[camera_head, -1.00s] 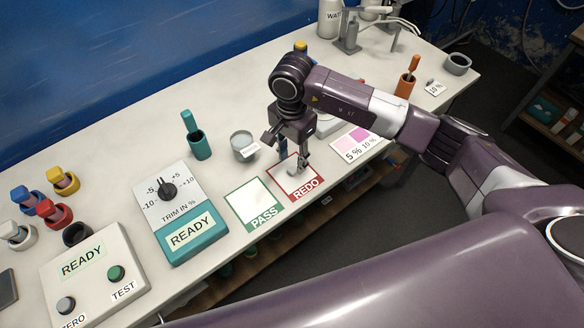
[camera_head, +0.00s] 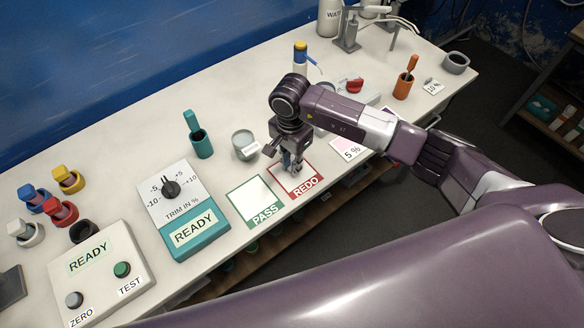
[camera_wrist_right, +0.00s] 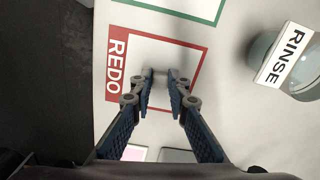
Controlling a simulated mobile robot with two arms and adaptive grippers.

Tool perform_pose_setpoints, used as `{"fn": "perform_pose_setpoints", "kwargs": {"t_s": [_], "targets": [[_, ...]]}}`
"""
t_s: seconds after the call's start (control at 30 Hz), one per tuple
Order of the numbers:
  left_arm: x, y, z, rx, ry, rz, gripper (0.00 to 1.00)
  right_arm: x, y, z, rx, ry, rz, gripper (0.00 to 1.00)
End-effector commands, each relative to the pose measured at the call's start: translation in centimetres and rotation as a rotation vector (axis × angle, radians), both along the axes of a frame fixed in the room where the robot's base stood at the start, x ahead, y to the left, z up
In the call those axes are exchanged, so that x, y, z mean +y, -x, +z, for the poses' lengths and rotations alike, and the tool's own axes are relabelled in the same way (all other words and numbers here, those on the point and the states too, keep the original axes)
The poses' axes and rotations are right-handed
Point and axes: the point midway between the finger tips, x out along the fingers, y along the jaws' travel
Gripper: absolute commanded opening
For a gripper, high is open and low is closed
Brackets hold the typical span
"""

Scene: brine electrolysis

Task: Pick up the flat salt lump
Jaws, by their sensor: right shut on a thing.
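My right gripper (camera_head: 292,168) is low over the white card with the red REDO border (camera_head: 314,182). In the right wrist view the fingers (camera_wrist_right: 163,76) are drawn together at their tips over the card's white middle. They are shut on a small pale lump, taken as the flat salt lump, which the fingertips mostly hide. Its outline and whether it still touches the card cannot be told. My left gripper is not in view.
The PASS card (camera_head: 256,201) lies left of the REDO card. The RINSE cup (camera_head: 243,142) stands behind, with a teal holder (camera_head: 201,144) to its left. A pink 5 % card (camera_head: 349,151) lies to the right. The trim box (camera_head: 194,232) is at left.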

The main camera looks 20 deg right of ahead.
Motion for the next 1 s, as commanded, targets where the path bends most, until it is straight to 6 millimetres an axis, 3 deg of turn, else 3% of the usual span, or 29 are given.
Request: {"fn": "perform_pose_setpoints", "kwargs": {"t_s": [0.27, 0.47, 1.0], "targets": [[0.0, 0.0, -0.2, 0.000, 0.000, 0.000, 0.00, 0.0, -0.1, 0.5, -0.003, -0.001, 0.000, 0.03], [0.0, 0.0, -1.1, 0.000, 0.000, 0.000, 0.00, 0.0, -0.2, 2.8, -0.006, 0.000, 0.002, 0.03], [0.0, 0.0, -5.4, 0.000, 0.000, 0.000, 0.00, 0.0, -0.1, 17.0, -0.006, 0.000, 0.001, 0.03]]}}
